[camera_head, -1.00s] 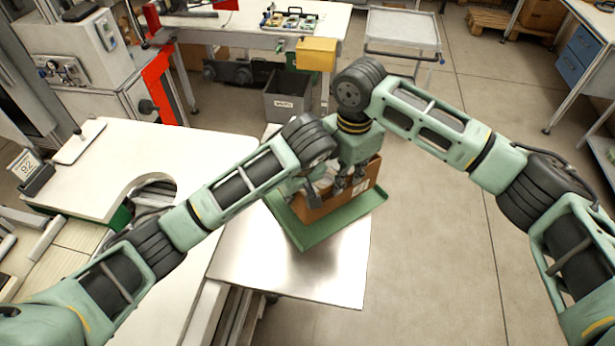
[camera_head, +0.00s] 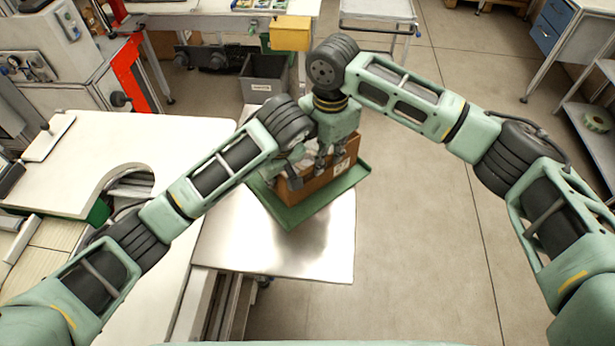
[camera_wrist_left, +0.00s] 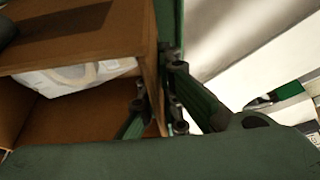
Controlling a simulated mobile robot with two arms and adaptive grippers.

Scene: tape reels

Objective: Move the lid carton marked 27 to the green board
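The brown open-topped carton (camera_head: 316,183) sits over the green board (camera_head: 303,212), at the end of the steel table. A pale label shows on its side; its number is too small to read. My right gripper (camera_head: 331,160) is at the carton's upper edge; whether it grips is unclear. In the left wrist view the left gripper (camera_wrist_left: 158,92) has a finger on each side of the carton's wall (camera_wrist_left: 152,45); contact is unclear. A whitish item (camera_wrist_left: 75,77) lies inside the carton.
The steel table (camera_head: 290,250) is bare in front of the board. A white worktop (camera_head: 85,150) with a curved cutout lies to the left. A grey bin (camera_head: 265,82) and a yellow box (camera_head: 290,33) are behind. Open floor lies to the right.

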